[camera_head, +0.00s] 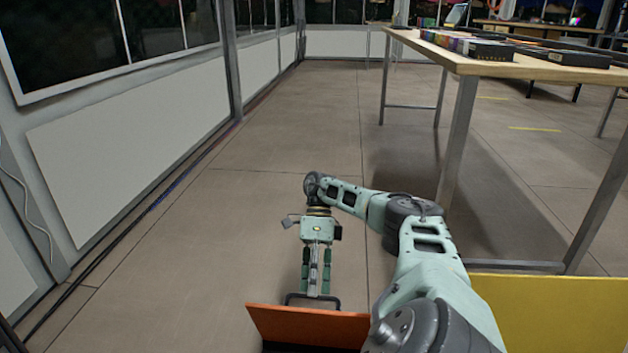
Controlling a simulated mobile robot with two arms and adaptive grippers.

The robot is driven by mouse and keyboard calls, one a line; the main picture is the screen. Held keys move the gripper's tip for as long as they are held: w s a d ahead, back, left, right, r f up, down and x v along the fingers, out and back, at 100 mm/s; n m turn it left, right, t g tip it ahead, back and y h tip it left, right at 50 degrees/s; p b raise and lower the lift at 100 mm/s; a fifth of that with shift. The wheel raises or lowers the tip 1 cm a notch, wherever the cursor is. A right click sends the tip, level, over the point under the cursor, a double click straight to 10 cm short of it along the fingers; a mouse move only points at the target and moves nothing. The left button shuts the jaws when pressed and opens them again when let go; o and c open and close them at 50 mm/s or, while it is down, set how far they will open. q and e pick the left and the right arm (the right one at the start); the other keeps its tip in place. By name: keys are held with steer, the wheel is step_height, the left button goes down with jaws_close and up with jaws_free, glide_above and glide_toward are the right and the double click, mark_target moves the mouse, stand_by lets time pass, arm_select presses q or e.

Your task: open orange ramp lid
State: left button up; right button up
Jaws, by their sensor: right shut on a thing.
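The orange lid (305,327) is at the bottom centre, seen as a tilted orange panel with a dark gap under its lower edge. A dark handle (291,297) stands along its top edge. My right gripper (314,293) points down at the handle, its fingers shut on it. My right arm comes in from the lower right and hides the right end of the lid. My left gripper is not in view.
A yellow panel (556,312) stands at the lower right, beside my arm. A wooden table (462,60) with metal legs carries dark boxes (566,57) at the upper right. A wall with windows runs along the left. The grey floor (270,130) between is clear.

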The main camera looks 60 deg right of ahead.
step_height(320, 180, up, 10)
steer(key=shift+f, duration=0.2)
stand_by(0.7)
